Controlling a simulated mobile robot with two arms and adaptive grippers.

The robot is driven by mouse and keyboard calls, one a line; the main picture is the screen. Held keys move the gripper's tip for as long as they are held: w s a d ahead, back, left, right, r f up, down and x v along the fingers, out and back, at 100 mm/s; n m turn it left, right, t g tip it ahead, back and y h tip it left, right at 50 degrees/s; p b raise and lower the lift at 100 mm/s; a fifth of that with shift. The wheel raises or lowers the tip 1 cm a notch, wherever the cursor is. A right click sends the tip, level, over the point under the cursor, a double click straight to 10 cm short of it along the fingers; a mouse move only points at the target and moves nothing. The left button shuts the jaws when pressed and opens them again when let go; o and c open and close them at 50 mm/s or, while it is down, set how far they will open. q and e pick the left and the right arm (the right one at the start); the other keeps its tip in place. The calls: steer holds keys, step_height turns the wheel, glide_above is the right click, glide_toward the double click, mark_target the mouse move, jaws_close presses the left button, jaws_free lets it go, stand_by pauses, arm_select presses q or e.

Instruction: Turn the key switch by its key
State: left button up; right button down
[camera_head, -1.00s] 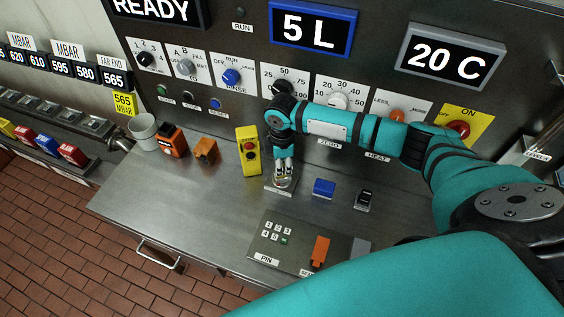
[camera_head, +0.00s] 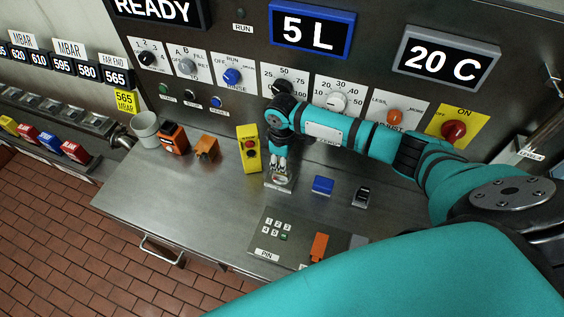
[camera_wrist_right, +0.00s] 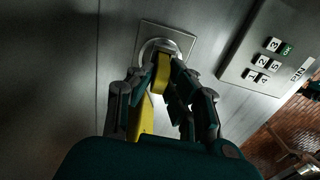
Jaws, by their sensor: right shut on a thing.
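The key switch (camera_head: 280,181) is a round metal lock on a square plate on the steel worktop, right of a yellow control box. In the right wrist view its round collar (camera_wrist_right: 160,46) shows just beyond the fingers. My right gripper (camera_head: 279,163) reaches down to it from above. In the wrist view the gripper's fingers (camera_wrist_right: 160,78) are shut on the yellow key (camera_wrist_right: 161,74), which stands at the collar. The fingers hide part of the key, and I cannot tell its exact angle. My left gripper is not in view.
The yellow control box (camera_head: 249,150) stands close on the left. A blue block (camera_head: 322,185) and a black switch (camera_head: 361,196) sit to the right. A PIN keypad (camera_head: 278,229) is nearer the front edge. The worktop's left front (camera_head: 165,205) is clear.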

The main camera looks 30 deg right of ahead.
steer(key=shift+m, duration=0.6)
steer(key=c, duration=1.2)
jaws_free()
steer(key=shift+r, duration=0.1)
step_height(320, 180, up, 18)
steer(key=shift+f, duration=0.1)
